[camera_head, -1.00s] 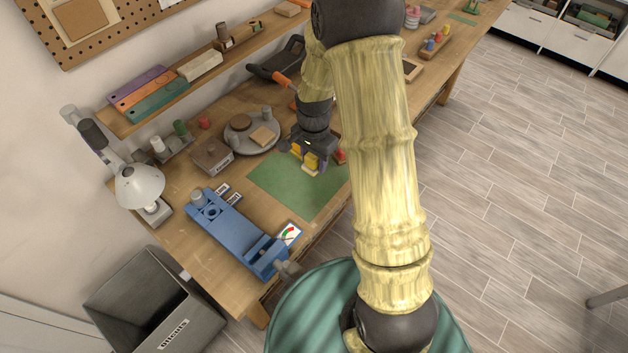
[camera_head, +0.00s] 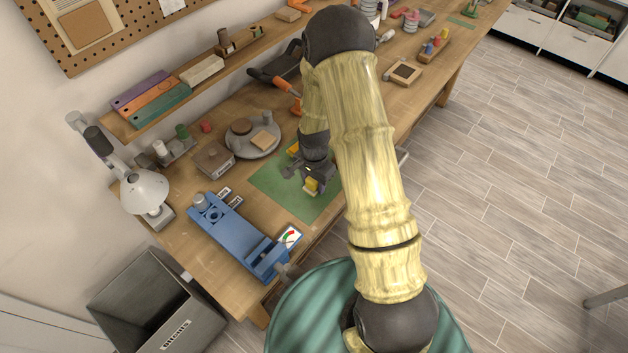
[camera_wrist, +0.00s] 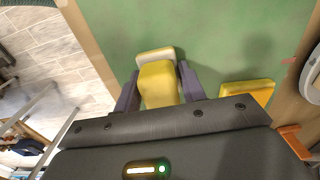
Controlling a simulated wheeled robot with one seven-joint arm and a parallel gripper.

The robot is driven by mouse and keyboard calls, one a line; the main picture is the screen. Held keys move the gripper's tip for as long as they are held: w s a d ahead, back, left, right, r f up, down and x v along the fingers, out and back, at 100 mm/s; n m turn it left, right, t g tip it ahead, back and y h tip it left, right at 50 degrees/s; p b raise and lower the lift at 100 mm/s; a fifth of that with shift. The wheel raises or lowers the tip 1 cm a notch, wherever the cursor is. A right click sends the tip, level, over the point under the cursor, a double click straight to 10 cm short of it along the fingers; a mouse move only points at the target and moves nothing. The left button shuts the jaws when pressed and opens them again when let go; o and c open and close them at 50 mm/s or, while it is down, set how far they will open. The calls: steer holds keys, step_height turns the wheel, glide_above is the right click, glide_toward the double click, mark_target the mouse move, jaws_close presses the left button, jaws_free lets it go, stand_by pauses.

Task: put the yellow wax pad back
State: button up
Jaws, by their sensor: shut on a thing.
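My gripper (camera_head: 308,179) is shut on a yellow block with a pale end, which looks like the yellow wax pad (camera_head: 311,186). In the wrist view the wax pad (camera_wrist: 159,85) sits between the two fingers (camera_wrist: 160,73), its pale end sticking out past the tips. It is over the green mat (camera_head: 268,182); I cannot tell whether it touches it.
A blue fixture (camera_head: 232,232) stands at the near left of the bench. A grey box (camera_head: 213,159) and a round tray (camera_head: 238,146) with a dark disc and wooden block lie behind the mat. A lamp (camera_head: 144,191) stands at left. The mat's near part is clear.

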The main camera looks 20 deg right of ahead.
steer(key=shift+f, duration=0.25)
steer(key=shift+f, duration=0.15)
steer(key=o, duration=0.9)
steer(key=shift+o, duration=0.2)
step_height(320, 180, up, 12)
steer(key=b, duration=0.3)
steer(key=shift+r, duration=0.2)
